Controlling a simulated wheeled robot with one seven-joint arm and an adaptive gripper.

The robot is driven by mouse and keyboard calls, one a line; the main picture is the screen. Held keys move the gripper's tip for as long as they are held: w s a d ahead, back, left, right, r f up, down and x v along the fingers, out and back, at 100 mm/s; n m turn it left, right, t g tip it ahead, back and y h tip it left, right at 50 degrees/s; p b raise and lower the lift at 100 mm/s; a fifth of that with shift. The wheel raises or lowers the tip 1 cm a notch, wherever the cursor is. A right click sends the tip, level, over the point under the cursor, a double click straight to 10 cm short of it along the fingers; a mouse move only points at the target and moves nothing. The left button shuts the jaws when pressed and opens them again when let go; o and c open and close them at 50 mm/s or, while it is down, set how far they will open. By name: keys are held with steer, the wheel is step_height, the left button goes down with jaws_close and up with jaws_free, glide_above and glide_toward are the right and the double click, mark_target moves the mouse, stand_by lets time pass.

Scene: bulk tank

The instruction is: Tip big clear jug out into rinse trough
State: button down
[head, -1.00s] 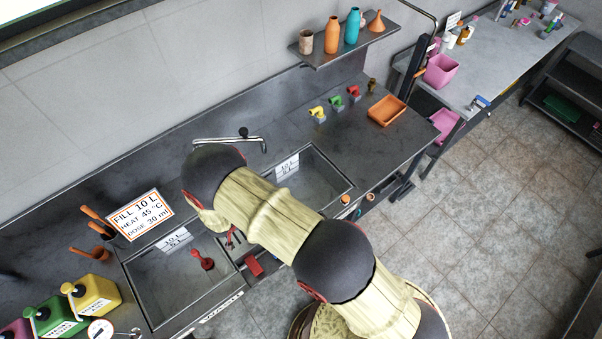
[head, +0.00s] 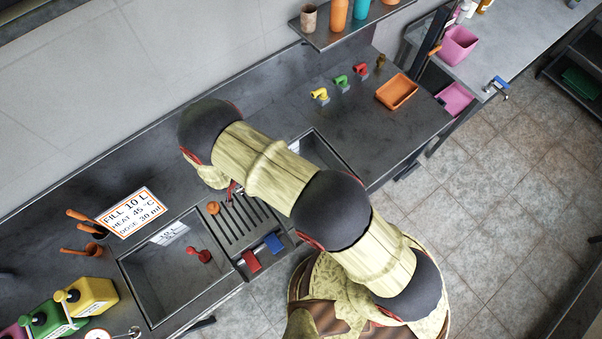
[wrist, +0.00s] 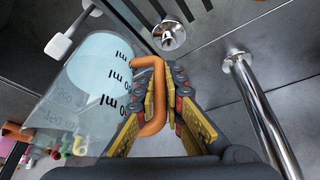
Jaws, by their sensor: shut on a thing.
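The big clear jug (wrist: 85,95) fills the left of the wrist view, with black ml marks and pale blue liquid inside. My gripper (wrist: 160,88) is shut on its orange handle (wrist: 153,112). I cannot tell the jug's exact tilt. In the head view my arm hides both jug and gripper. Two sunken basins show there: a left one (head: 150,270) with a red plug (head: 200,256) in it, and a right one (head: 322,150) partly behind my arm. No readable label tells which is the rinse trough.
A slotted drainboard (head: 240,222) lies between the basins, with red (head: 251,261) and blue (head: 273,243) blocks at its front. A metal spout (wrist: 255,105) rises close right of my gripper. Yellow (head: 92,296) and green canisters stand left; an orange tray (head: 397,91) is at right.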

steer(key=shift+w+b, duration=0.1)
steer(key=shift+b, duration=0.2)
steer(key=b, duration=0.3)
steer(key=shift+w+f, duration=0.1)
steer(key=shift+f, duration=0.1)
steer(key=y+b, duration=0.1)
steer(key=b, duration=0.4)
steer(key=shift+d+r, duration=0.1)
steer(key=shift+d, duration=0.2)
steer(key=b, duration=0.5)
steer(key=shift+d+r+m+y, duration=0.15)
steer(key=shift+m+y, duration=0.15)
steer(key=shift+y, duration=0.1)
steer(key=w+d+r+m+g+y+b, duration=0.1)
steer(key=d+r+y+b, duration=0.6)
steer(key=b, duration=1.1)
steer(key=shift+d+r+m+y+b, duration=0.2)
steer(key=shift+d+m+y+b, duration=0.25)
steer(key=shift+y, duration=0.75)
